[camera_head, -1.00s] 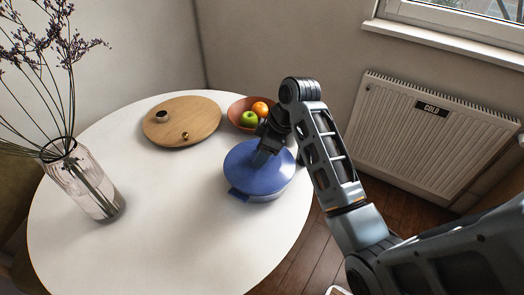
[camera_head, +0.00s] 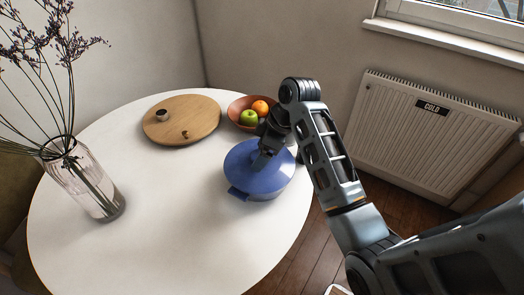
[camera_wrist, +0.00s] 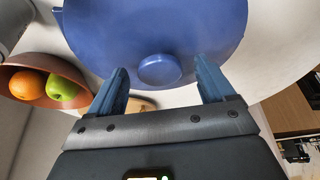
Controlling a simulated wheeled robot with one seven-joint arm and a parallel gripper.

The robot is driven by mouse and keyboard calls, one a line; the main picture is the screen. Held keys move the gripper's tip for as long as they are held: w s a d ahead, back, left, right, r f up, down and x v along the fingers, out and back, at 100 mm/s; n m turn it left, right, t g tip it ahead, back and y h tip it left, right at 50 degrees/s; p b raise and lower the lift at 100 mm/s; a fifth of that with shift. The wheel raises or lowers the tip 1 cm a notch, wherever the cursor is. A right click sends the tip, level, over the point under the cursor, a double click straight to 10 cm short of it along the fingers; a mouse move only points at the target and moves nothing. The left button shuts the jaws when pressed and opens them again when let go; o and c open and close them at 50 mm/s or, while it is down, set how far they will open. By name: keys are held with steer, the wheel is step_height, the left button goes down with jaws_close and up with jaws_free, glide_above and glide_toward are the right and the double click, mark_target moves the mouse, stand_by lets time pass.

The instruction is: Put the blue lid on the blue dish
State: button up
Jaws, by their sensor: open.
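The blue dish (camera_head: 258,190) stands on the white round table, near its right edge. The blue lid (camera_head: 243,160) sits on top of the dish and looks level in the head view. In the wrist view the lid (camera_wrist: 150,28) fills the upper middle, with its round knob (camera_wrist: 160,69) between and just beyond my fingertips. My gripper (camera_wrist: 161,75) is open, its two fingers on either side of the knob and apart from it. In the head view my gripper (camera_head: 266,152) is low over the lid and hides part of it, including the knob.
A bowl (camera_head: 236,107) with an apple and an orange stands behind the dish. A round wooden board (camera_head: 203,115) with small items lies at the back. A glass vase (camera_head: 85,180) with dried stems stands at left. The table's front middle is clear.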

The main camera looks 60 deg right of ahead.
steer(key=shift+r, duration=0.1)
steer(key=v, duration=0.7)
steer(key=shift+r, duration=0.25)
steer(key=shift+s, duration=0.15)
